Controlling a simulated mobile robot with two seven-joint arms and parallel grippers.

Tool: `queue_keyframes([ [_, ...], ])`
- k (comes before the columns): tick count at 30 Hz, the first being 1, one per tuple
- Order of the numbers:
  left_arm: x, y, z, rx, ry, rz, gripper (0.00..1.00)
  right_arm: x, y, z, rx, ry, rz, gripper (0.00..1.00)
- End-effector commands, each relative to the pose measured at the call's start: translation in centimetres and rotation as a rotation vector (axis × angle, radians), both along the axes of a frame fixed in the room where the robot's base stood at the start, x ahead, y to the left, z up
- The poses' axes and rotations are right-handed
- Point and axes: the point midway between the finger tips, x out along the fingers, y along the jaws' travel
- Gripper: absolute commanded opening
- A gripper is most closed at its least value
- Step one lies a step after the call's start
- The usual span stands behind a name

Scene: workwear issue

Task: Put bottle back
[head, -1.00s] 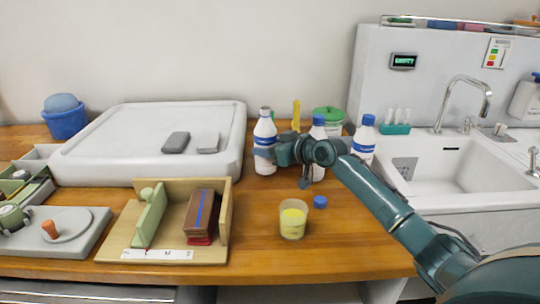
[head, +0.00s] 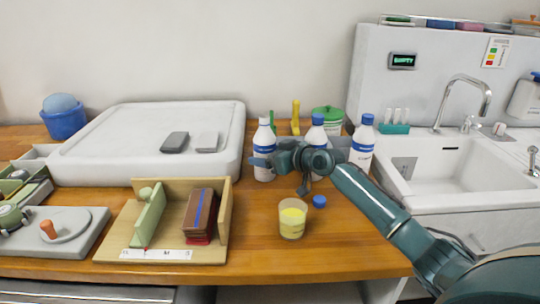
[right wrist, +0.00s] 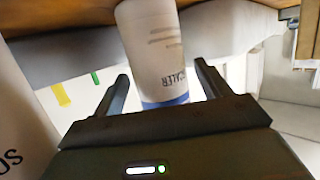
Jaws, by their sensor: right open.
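A white bottle (head: 264,138) with blue bands and no blue cap stands on the wooden counter in front of the white tray's right side. My right gripper (head: 262,162) is open around its lower half. In the right wrist view the white bottle (right wrist: 160,45) is between the spread fingers, its label ending in "CALER". Two more white bottles, both with blue caps, stand to the right: one (head: 316,135) partly behind my right arm, one (head: 362,145) near the sink. A loose blue cap (head: 319,201) lies on the counter. My left gripper is out of view.
A beaker of yellow liquid (head: 292,219) stands in front of the gripper. A wooden holder (head: 112,242) with a brown block is front left. A green-lidded jar (head: 328,113) is behind the bottles. The sink (head: 462,172) is right.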

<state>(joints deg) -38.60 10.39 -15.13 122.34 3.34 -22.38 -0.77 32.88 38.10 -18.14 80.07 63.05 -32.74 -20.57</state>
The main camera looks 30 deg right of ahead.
Motion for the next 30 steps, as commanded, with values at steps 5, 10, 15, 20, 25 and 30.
queue_keyframes([
  [5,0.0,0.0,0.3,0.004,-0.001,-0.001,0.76,-0.5,-0.3,0.4,-0.002,0.001,-0.001,0.76],
  [10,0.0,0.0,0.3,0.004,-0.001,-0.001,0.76,-3.1,-1.1,1.1,-0.005,0.001,0.001,0.76],
  [15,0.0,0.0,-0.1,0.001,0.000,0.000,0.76,-6.7,-2.5,2.1,-0.005,0.004,-0.001,0.76],
  [20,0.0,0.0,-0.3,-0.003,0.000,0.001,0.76,-9.2,-3.3,3.0,-0.004,0.003,-0.001,0.76],
  [25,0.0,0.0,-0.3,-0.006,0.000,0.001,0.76,-10.5,-3.7,3.6,0.000,0.001,0.000,0.76],
  [30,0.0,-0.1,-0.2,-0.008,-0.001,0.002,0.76,-10.9,-3.8,3.8,0.000,0.001,0.001,0.76],
])
